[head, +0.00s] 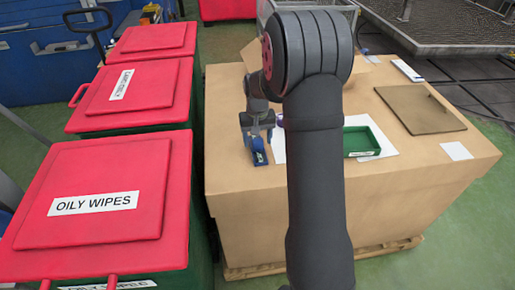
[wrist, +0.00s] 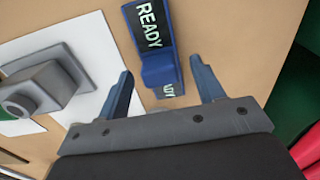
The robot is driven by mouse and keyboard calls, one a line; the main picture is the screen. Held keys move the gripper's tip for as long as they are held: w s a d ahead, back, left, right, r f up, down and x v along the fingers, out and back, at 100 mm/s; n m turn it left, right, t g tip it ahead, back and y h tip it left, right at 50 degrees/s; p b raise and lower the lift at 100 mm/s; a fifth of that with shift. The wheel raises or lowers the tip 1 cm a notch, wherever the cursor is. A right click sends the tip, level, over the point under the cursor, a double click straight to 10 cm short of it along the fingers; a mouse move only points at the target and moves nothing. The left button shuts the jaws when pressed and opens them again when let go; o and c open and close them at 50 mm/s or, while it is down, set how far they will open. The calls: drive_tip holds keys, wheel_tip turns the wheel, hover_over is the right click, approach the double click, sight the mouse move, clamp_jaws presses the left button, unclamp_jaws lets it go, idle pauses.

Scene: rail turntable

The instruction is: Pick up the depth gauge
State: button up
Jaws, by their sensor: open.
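A grey blocky piece with a round boss (wrist: 38,88) lies on a white sheet (wrist: 85,42) at the left of the wrist view. It may be the depth gauge, but I cannot tell for certain; my arm hides that area in the head view. My gripper (wrist: 162,68) is open, its two blue-grey fingers apart and nothing held. A blue piece labelled READY (wrist: 158,62) sits ahead of and partly between the fingertips; whether they touch it is unclear. In the head view my gripper (head: 257,133) is over the left part of the cardboard-coloured worktop, close to the blue piece (head: 258,158).
The worktop (head: 245,205) also holds a green tray (head: 358,152) on white paper, a brown board (head: 420,108) and small white cards. Red-lidded bins (head: 110,225), one marked OILY WIPES, stand close on the left. The worktop's front right is mostly clear.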

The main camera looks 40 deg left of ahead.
drive_tip(key=shift+f, duration=0.7)
drive_tip(key=c, duration=1.2)
drive_tip(key=shift+o, duration=0.2)
drive_tip(key=shift+r, duration=0.1)
